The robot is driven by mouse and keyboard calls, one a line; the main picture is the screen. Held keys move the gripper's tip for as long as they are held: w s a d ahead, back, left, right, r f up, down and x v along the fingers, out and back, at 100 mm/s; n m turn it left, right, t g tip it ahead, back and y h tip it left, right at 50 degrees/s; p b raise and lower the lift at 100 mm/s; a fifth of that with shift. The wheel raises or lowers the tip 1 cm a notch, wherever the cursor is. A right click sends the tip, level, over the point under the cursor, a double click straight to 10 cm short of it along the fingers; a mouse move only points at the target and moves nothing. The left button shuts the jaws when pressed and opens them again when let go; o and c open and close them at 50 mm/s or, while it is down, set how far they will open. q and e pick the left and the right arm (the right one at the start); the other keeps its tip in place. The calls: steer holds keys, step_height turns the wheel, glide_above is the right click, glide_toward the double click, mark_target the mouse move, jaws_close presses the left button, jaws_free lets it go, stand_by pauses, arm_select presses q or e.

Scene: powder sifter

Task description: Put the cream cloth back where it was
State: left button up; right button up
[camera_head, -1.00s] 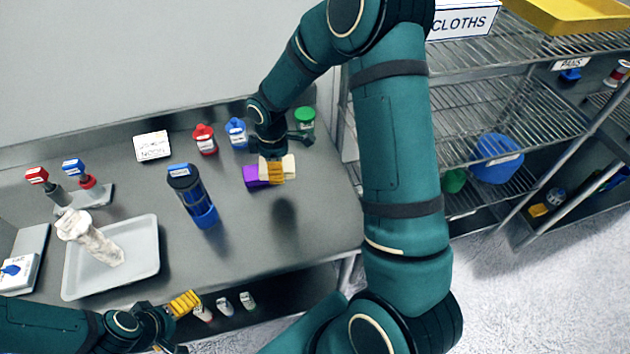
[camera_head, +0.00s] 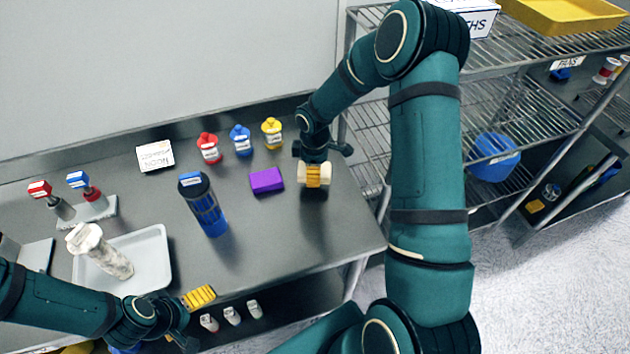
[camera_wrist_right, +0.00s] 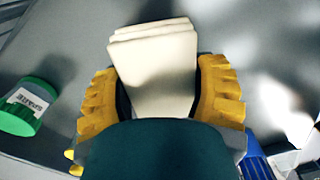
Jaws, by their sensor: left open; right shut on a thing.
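The folded cream cloth (camera_wrist_right: 155,65) is between the yellow fingers of my right gripper (camera_head: 314,177). In the head view the cream cloth (camera_head: 303,173) shows beside the fingers, to the right of the purple cloth (camera_head: 266,181). It looks held just over the steel table or close to it; the exact gap is unclear. In the right wrist view my right gripper (camera_wrist_right: 160,97) has a finger on each side of the cloth. My left gripper (camera_head: 195,306) is open and empty near the table's front edge.
A dark blue shaker (camera_head: 207,212) stands left of the purple cloth. Red (camera_head: 209,147), blue (camera_head: 240,139) and yellow (camera_head: 271,133) bottles stand behind. A green-lidded jar (camera_wrist_right: 22,105) shows in the wrist view. A grey tray (camera_head: 155,270) holds a whitish shaker (camera_head: 100,250). Wire shelving (camera_head: 510,120) stands right.

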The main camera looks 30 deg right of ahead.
steer(key=shift+f, duration=2.1)
steer(key=shift+f, duration=0.15)
steer(key=o, duration=1.2)
steer(key=shift+c, duration=0.2)
step_height(320, 180, up, 12)
steer(key=shift+r, duration=0.2)
steer(key=shift+s, duration=0.1)
